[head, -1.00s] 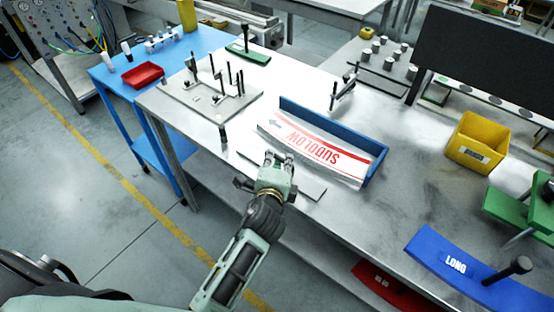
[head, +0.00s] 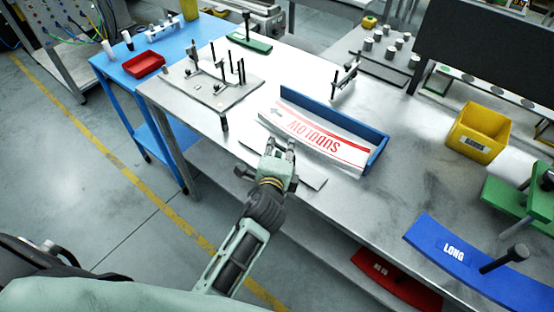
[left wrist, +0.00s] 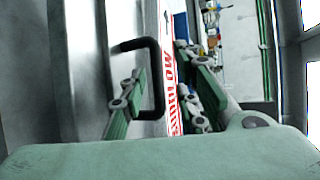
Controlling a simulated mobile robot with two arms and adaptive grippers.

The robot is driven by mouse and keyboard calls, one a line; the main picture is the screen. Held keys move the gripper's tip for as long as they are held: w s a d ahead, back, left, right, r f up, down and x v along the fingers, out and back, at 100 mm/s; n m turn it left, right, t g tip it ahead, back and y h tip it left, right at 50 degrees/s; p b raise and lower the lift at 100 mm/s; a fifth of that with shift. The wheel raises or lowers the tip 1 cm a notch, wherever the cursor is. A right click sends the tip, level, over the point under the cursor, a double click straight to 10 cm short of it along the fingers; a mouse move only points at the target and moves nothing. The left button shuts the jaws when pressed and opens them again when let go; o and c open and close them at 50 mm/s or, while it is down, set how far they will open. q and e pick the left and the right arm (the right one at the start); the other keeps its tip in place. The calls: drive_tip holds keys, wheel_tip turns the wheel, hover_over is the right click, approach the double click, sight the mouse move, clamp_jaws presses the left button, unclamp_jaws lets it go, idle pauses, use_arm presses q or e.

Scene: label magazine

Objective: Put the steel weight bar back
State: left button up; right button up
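The steel weight bar (head: 312,181) appears to be the flat grey plate at the front edge of the steel table, beside the magazine; my left gripper hides much of it. In the left wrist view a black handle (left wrist: 157,75) stands up from a grey metal surface. My left gripper (head: 280,143) is above the plate. Its two fingers (left wrist: 165,88) are apart, with the handle between them; I cannot tell if they touch it. My right gripper is not in view.
A fixture plate with upright pins (head: 210,95) stands at the left. A yellow bin (head: 478,132), a green stand (head: 510,200) and a blue "LONG" plate (head: 470,262) are at the right. A red plate (head: 395,280) is lower down.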

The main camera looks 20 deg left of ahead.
use_arm(q)
drive_tip(key=b+v, duration=0.1)
drive_tip(key=v, duration=1)
drive_tip(key=shift+s+b, duration=0.35)
